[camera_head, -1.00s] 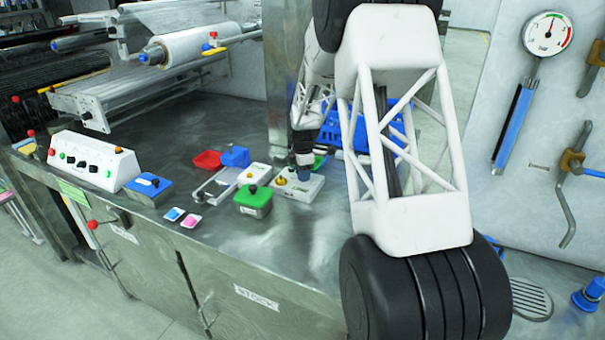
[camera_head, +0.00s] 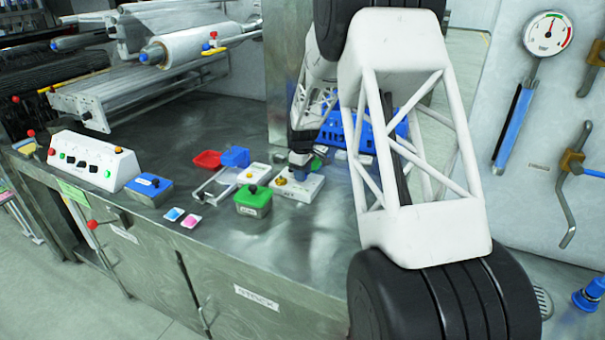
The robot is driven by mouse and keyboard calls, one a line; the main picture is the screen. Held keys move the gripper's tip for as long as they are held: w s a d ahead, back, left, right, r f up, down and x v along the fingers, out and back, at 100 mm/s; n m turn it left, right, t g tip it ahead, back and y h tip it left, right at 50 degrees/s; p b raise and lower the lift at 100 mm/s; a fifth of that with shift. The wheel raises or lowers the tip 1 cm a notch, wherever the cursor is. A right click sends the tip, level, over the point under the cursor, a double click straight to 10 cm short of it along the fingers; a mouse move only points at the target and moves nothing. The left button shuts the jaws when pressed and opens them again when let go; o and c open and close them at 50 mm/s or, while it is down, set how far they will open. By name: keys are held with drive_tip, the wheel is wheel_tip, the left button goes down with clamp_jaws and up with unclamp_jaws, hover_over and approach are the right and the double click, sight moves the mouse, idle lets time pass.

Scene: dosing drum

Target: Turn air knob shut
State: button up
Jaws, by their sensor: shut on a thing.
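A white box (camera_head: 306,187) stands on the metal bench, with a brass-coloured knob (camera_head: 281,181) at its left and a blue-grey knob (camera_head: 300,173) at its right. My gripper (camera_head: 301,162) points down over the right part of the box and is shut on the blue-grey knob, which I take as the air knob. The fingers are small and dark here and hide most of the knob, so its angle cannot be read. A round pressure gauge (camera_head: 547,34) with a red and green scale hangs on the wall at the upper right.
A green-lidded box (camera_head: 253,198), a blue box (camera_head: 235,157) and a red tray (camera_head: 207,160) stand close by on the left. A blue crate (camera_head: 345,133) is behind. A white control panel (camera_head: 93,160) stands further left. My arm covers the right of the bench.

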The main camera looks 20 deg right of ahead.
drive_tip(key=m, duration=0.6)
drive_tip(key=shift+m, duration=0.3)
drive_tip(key=m, duration=1.2)
drive_tip(key=shift+m, duration=0.3)
drive_tip(key=m, duration=0.6)
drive_tip(key=shift+m, duration=0.3)
drive_tip(key=o, duration=0.9)
drive_tip(key=shift+r, duration=0.15)
drive_tip(key=shift+r, duration=3.8)
